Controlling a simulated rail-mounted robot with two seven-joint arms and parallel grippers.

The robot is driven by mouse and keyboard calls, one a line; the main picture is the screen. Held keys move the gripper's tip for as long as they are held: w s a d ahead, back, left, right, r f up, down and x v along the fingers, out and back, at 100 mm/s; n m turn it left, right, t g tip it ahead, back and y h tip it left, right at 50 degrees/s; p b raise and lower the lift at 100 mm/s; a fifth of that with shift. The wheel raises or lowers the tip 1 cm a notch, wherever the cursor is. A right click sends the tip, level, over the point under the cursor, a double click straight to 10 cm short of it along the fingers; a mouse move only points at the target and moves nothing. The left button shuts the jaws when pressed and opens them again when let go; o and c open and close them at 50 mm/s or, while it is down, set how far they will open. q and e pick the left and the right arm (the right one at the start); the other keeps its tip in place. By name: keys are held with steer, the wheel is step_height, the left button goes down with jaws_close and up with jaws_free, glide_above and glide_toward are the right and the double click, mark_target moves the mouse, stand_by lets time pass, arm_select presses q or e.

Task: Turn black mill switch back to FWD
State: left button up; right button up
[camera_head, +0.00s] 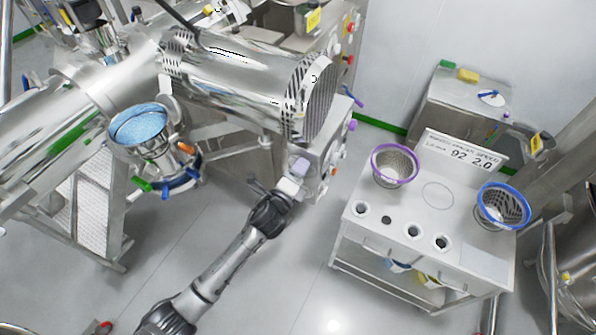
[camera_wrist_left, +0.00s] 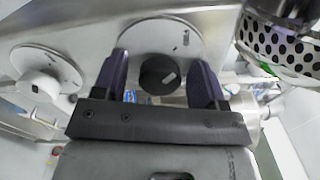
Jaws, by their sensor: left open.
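The black mill switch (camera_wrist_left: 158,76) is a round knob with a pale mark, set on a round light-grey dial plate (camera_wrist_left: 160,37) in the left wrist view. My left gripper (camera_wrist_left: 166,82) is open, with one dark purple finger on each side of the knob. I cannot tell whether the fingers touch it. In the head view my left gripper (camera_head: 299,172) is at the front of the mill's control box (camera_head: 324,152), and the black switch is hidden there. The dial lettering is too small to read. My right gripper is not in view.
A second dial with a white knob (camera_wrist_left: 42,86) is left of the black switch in the wrist view. A perforated metal cylinder (camera_wrist_left: 280,45) is close at upper right. In the head view a white cart (camera_head: 400,262) stands right, with open floor between.

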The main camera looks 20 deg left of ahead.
arm_select(q)
steer(key=shift+s, duration=0.1)
steer(key=s+a+b, duration=0.1)
steer(key=s+b, duration=0.1)
steer(key=s, duration=1.1)
steer(key=shift+s+a, duration=0.25)
steer(key=shift+a, duration=0.1)
